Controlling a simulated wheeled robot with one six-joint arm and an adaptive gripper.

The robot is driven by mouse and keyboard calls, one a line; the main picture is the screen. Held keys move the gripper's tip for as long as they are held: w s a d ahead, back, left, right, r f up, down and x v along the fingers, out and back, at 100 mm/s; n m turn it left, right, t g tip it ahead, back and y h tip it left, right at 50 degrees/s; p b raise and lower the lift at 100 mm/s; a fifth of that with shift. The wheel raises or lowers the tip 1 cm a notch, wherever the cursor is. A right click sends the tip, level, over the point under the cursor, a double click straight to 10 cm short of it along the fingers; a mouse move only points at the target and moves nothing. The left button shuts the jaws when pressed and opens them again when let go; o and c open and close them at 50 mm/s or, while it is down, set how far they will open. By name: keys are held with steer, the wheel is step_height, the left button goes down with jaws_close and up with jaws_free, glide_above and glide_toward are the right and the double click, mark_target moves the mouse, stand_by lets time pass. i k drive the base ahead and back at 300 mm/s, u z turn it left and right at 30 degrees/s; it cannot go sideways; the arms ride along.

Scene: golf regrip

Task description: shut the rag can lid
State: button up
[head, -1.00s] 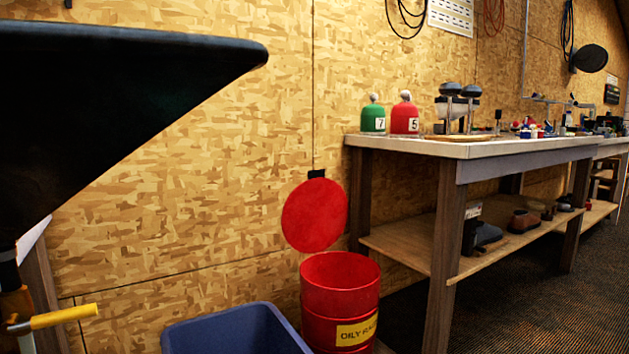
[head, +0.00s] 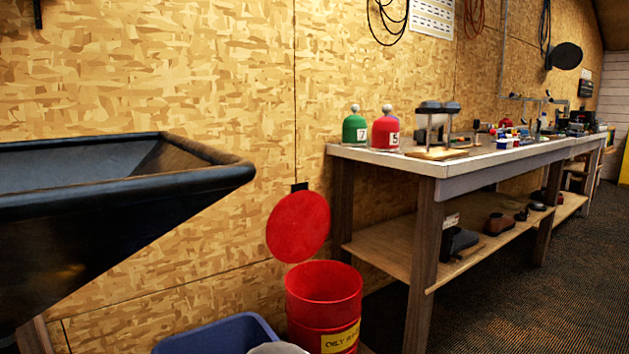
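The rag can (head: 323,312) is a red drum with a yellow label, partly cut off by the bottom edge of the head view. Its round red lid (head: 298,227) stands up open behind and above the rim, tilted toward the wall. The mouth of the can is uncovered. My gripper is not in view.
A blue bin (head: 215,334) stands just left of the can, with a pale rounded thing (head: 278,349) at its lower right. A black hopper (head: 110,210) fills the left. A workbench (head: 400,162) with green and red domed items stands right. Dark carpet (head: 500,290) is open at right.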

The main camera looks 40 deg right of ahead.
mark_target(299, 225)
steer(key=z, duration=2.95)
steer(key=i, duration=2.65)
steer(key=u, duration=2.95)
